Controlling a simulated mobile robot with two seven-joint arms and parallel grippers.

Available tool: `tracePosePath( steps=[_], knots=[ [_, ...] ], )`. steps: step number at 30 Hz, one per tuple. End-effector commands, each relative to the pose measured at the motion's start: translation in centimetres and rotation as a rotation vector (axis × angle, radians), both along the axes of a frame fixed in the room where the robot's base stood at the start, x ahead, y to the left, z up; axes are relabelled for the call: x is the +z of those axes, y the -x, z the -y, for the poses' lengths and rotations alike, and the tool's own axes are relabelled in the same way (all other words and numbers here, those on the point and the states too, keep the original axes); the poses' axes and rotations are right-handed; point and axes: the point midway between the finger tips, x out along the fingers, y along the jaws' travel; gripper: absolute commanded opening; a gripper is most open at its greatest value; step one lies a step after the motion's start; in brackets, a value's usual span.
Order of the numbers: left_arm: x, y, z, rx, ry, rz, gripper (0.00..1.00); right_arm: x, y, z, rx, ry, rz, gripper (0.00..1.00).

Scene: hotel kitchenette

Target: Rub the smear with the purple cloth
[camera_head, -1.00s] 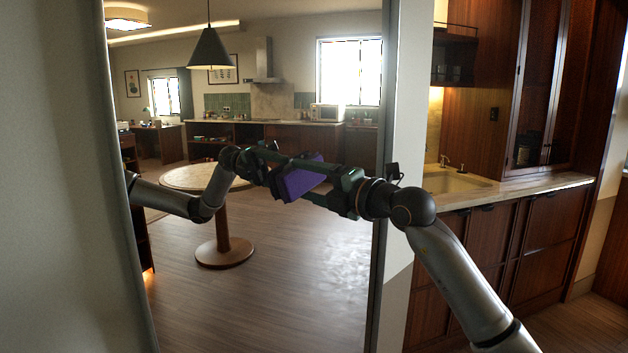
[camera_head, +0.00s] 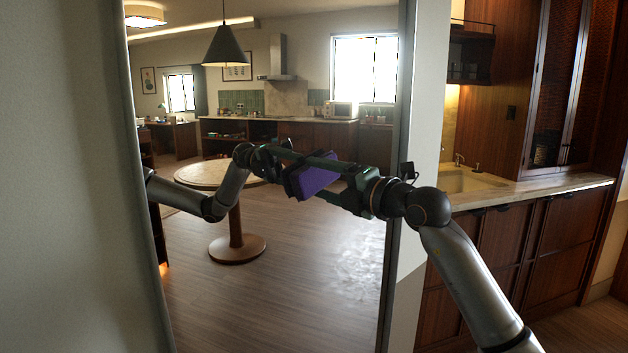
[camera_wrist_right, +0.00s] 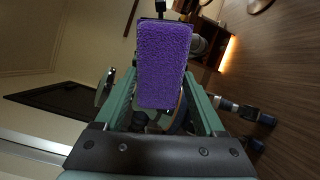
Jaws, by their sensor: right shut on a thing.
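The purple cloth (camera_head: 318,178) is a thick pad held in my right gripper (camera_head: 335,182), in front of a tall mirror-like pane. In the right wrist view the cloth (camera_wrist_right: 163,62) sits between the green fingers of the right gripper (camera_wrist_right: 163,98). The smear (camera_head: 360,270) is a whitish, streaky patch low on the pane's right side. The cloth is above and left of it in the picture. A second arm and gripper (camera_head: 262,160) in the pane appear to be the reflection of my right arm. I cannot tell whether the cloth touches the pane. My left gripper is not visible.
The pane's dark frame (camera_head: 394,230) stands at the right, beside a white wall edge. Farther right is a counter (camera_head: 540,190) with a sink (camera_head: 470,181) and wooden cabinets. A round table (camera_head: 205,174) and a kitchen show within the pane. A grey wall (camera_head: 60,180) fills the left.

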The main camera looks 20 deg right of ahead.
Motion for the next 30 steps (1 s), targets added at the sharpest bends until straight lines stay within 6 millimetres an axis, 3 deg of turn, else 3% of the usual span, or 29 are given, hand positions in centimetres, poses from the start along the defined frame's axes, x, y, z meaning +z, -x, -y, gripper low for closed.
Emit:
tracePosePath(
  steps=[19, 30],
  knots=[
    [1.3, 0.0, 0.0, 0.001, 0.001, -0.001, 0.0, 0.1, -2.1, 3.6, -0.002, -0.002, -0.001, 0.27],
    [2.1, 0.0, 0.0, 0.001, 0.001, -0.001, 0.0, 0.0, -1.9, 3.6, -0.001, 0.002, -0.001, 0.27]
  ],
)
